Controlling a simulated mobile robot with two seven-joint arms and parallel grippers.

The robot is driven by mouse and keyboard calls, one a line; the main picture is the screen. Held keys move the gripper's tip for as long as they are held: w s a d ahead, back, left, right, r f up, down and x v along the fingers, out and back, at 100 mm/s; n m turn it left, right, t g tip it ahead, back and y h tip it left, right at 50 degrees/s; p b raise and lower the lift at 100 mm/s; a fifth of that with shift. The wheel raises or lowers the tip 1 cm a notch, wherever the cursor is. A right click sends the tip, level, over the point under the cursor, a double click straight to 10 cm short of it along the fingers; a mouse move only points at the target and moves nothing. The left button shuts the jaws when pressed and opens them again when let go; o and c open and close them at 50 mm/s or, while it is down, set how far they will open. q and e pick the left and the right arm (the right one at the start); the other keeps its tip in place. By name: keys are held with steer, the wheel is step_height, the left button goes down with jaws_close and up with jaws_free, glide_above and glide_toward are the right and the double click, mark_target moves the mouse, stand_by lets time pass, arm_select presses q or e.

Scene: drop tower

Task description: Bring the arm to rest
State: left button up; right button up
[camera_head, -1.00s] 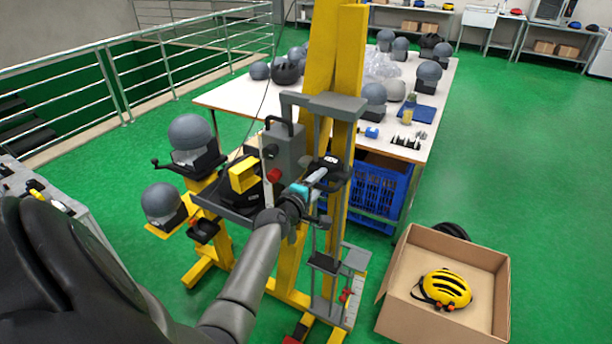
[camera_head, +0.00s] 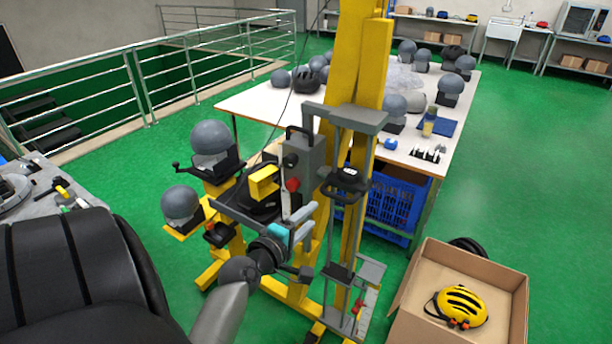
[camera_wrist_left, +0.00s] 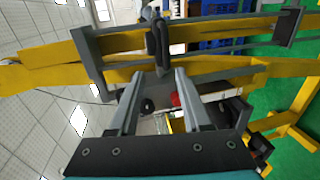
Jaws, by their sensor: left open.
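My left arm comes in from the lower left in the head view. Its left gripper (camera_head: 302,222) is open and empty, in front of the yellow drop tower (camera_head: 352,75). It is below and left of the black carriage (camera_head: 345,182) on the tower's grey rail frame, apart from it. In the left wrist view the two fingers of the gripper (camera_wrist_left: 158,88) are spread with nothing between them; the carriage (camera_wrist_left: 158,42) shows beyond their tips. My right gripper is not in view.
A grey control box with a red button (camera_head: 292,184) stands left of the rails. Two grey headforms (camera_head: 211,137) sit on yellow stands. An open cardboard box (camera_head: 500,275) holds a yellow helmet (camera_head: 461,306). A white table (camera_head: 260,104) stands behind. Green floor is free at right.

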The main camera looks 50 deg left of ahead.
arm_select(q)
steer(key=shift+s+d, duration=0.1)
steer(key=shift+s, duration=0.15)
stand_by(0.4)
steer(key=s+d+f+m+g+h+b, duration=0.1)
steer(key=s+d+f+m+g+b, duration=0.3)
steer(key=f, duration=1)
steer(key=s+d+f+m+g+h+b, duration=0.1)
steer(key=s+d+f+m+b, duration=0.25)
steer(key=f, duration=1.05)
steer(key=s+d+f+m+g+h+b, duration=0.2)
steer(key=d+f+m+g+b, duration=0.3)
steer(key=f, duration=0.9)
steer(key=s+d+f+m+g+b, duration=0.1)
steer(key=s+d+f+m+b, duration=0.1)
steer(key=s+f, duration=0.5)
steer(key=s+d+f+m+g+b, duration=0.1)
steer(key=s+d+f+m+b, duration=0.1)
steer(key=s+f+m, duration=0.3)
steer(key=s+d+f+m+g+b, duration=0.2)
steer(key=s+f+m+b, duration=0.1)
steer(key=s+f, duration=0.7)
steer(key=s+b, duration=0.1)
steer(key=s, duration=0.2)
steer(key=shift+d+m, duration=0.3)
steer(key=shift+m, duration=0.05)
steer(key=shift+s, duration=0.1)
